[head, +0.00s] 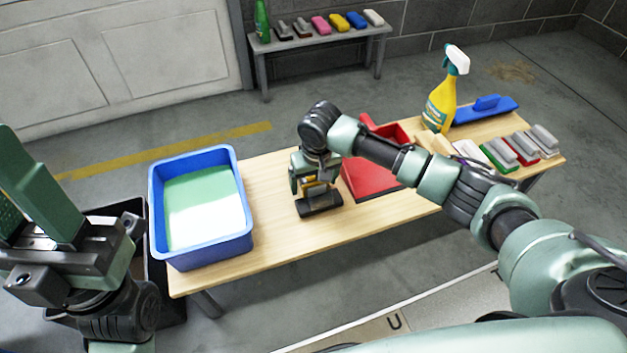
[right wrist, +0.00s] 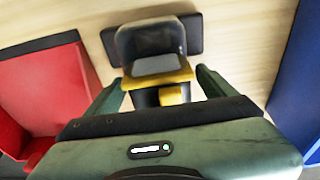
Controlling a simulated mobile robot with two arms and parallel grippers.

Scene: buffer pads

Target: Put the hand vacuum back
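The hand vacuum (head: 320,203) stands on the wooden table, right of the blue tub. It is dark with a yellow part, which shows in the right wrist view (right wrist: 155,55). My right gripper (head: 315,175) is over it, pointing down. In the right wrist view the two fingers (right wrist: 162,88) are on either side of the vacuum's yellow and black upper part. Whether they press on it cannot be told. My left gripper (head: 42,195) is at the left edge, away from the table, its fingers apart and nothing seen between them.
The blue tub (head: 243,243) holds something green and white. A red dustpan-like tray (head: 372,178) is close right of the vacuum. A spray bottle (head: 441,103), a blue tool (head: 487,107) and several brushes or pads (head: 500,155) fill the right end. A bench (head: 325,38) stands behind.

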